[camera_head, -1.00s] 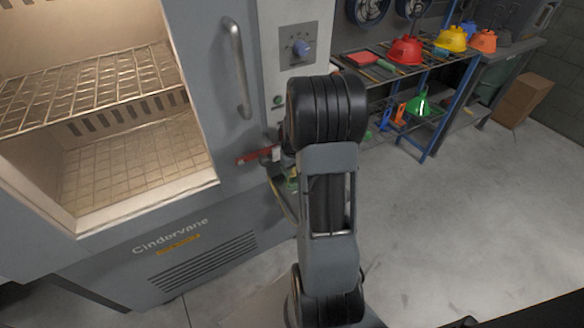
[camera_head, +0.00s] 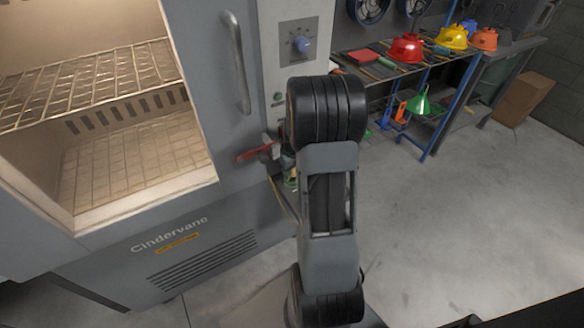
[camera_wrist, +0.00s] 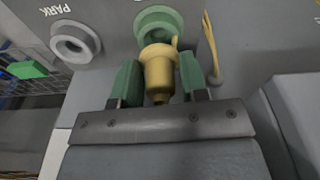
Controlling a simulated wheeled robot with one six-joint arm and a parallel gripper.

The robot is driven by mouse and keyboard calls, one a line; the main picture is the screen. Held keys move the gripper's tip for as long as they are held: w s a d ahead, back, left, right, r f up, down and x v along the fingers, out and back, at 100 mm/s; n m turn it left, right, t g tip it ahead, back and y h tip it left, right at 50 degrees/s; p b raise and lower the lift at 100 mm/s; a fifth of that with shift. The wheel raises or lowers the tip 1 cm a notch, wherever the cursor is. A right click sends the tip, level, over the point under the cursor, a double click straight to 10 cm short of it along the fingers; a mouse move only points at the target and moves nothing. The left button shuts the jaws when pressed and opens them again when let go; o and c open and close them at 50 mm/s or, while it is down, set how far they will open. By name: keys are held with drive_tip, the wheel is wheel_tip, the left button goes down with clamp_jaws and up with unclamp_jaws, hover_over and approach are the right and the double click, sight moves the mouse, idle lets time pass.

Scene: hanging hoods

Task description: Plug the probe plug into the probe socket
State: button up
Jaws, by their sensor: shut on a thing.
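In the wrist view the probe plug (camera_wrist: 159,76) is a brass-yellow cylinder with a narrower tip. It sits between the green fingers of my gripper (camera_wrist: 160,80), which is shut on it. The green ring of the probe socket (camera_wrist: 160,24) is on the grey panel just beyond the plug, nearly in line with it. The plug's far end overlaps the lower part of the ring, and I cannot tell whether they touch.
A grey ring marked PARK (camera_wrist: 75,43) is left of the socket. A yellow cable (camera_wrist: 209,45) hangs on the right.

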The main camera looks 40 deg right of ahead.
drive_tip(key=shift+f+b, duration=0.85)
drive_tip(key=shift+f, duration=0.3)
drive_tip(key=o, duration=1)
drive_tip(key=shift+r, duration=0.1)
drive_tip(key=r, duration=0.4)
drive_tip(key=s+r+p, duration=0.1)
drive_tip(key=r, duration=0.4)
drive_tip(key=r+p, duration=0.1)
drive_tip(key=r, duration=0.3)
drive_tip(key=shift+s+r, duration=0.3)
drive_tip(key=shift+s, duration=0.05)
drive_tip(key=shift+s, duration=0.1)
